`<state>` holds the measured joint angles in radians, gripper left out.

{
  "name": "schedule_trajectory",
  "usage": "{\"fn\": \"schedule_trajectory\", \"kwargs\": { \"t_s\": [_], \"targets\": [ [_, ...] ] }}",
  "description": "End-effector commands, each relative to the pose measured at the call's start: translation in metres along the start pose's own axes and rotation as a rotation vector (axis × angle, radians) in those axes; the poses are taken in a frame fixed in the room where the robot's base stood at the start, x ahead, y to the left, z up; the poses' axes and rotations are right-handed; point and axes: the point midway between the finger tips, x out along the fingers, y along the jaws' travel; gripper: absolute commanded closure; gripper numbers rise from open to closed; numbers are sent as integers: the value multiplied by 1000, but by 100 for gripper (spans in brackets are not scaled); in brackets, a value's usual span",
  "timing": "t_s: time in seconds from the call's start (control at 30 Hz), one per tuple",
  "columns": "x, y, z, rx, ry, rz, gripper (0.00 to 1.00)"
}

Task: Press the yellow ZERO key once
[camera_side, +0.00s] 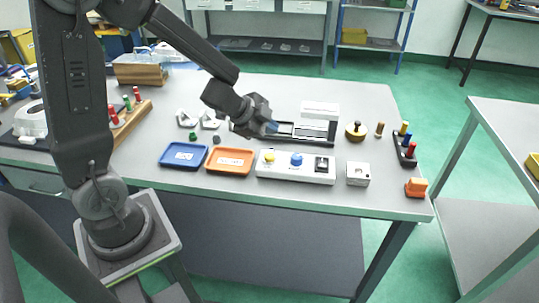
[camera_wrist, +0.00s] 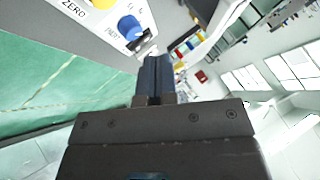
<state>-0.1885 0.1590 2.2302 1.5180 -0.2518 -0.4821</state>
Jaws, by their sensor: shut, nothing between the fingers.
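The yellow ZERO key (camera_side: 269,157) is a round button at the left end of a white control box (camera_side: 284,176) at the table's front edge. In the wrist view the key (camera_wrist: 103,3) is cut by the top edge, with the printed word ZERO beside it. A blue knob (camera_side: 296,159) sits to its right on the box; it also shows in the wrist view (camera_wrist: 130,28). My gripper (camera_side: 272,127) is shut and empty, above and behind the box, apart from the key. Its blue fingers (camera_wrist: 154,75) are together in the wrist view.
Blue (camera_side: 185,155) and orange (camera_side: 230,161) trays lie left of the box. A small white block (camera_side: 358,174) stands to its right. A grey fixture with a slide (camera_side: 305,130) stands behind it. An orange block (camera_side: 416,187) is near the right corner.

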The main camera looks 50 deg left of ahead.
Motion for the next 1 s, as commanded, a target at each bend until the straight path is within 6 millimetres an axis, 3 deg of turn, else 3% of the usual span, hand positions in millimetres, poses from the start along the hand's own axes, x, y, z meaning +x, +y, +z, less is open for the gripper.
{"fn": "schedule_trajectory", "kwargs": {
  "t_s": [0.53, 1.0],
  "targets": [
    [34, 25, 26, -3, -1, 3, 100],
    [40, 28, 29, 1, -1, -3, 100]
  ]
}}
